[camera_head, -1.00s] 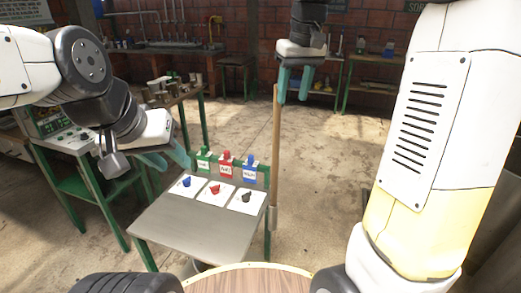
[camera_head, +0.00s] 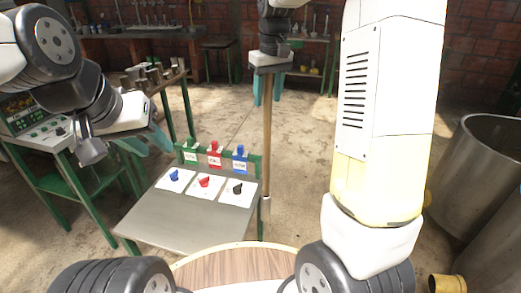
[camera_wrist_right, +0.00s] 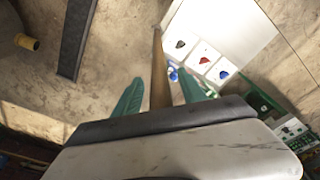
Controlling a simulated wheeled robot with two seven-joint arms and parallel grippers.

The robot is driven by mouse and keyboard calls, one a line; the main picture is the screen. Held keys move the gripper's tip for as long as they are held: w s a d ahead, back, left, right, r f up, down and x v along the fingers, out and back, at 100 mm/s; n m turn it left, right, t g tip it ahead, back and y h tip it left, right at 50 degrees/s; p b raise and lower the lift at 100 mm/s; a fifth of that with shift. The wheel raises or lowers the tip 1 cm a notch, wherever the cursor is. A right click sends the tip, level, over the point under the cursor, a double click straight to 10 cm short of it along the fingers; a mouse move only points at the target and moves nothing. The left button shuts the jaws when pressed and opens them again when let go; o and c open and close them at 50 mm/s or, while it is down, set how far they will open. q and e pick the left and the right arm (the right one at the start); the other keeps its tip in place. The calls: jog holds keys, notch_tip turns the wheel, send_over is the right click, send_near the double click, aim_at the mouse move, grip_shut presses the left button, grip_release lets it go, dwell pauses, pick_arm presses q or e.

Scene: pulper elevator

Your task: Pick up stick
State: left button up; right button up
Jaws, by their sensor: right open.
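The stick (camera_head: 267,140) is a long, thin wooden pole standing nearly upright beside the right edge of the small metal table, with a pale lower end. My right gripper (camera_head: 267,88) is at its upper end, pointing down, with one teal finger on each side of it. In the right wrist view the stick (camera_wrist_right: 159,75) runs between the two spread fingers (camera_wrist_right: 166,95), with gaps visible on both sides. My left gripper (camera_head: 143,150) is at the left, away from the stick; its teal fingers look apart and hold nothing visible.
The metal table (camera_head: 185,220) carries cards with blue, red and black knobs, and a green rack (camera_head: 217,158) with labelled tags. A control console (camera_head: 45,135) stands left. Large metal drums (camera_head: 470,175) stand right. Floor behind the stick is clear.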

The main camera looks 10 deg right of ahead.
jog(key=shift+f, duration=0.2)
grip_shut()
dwell(1.3)
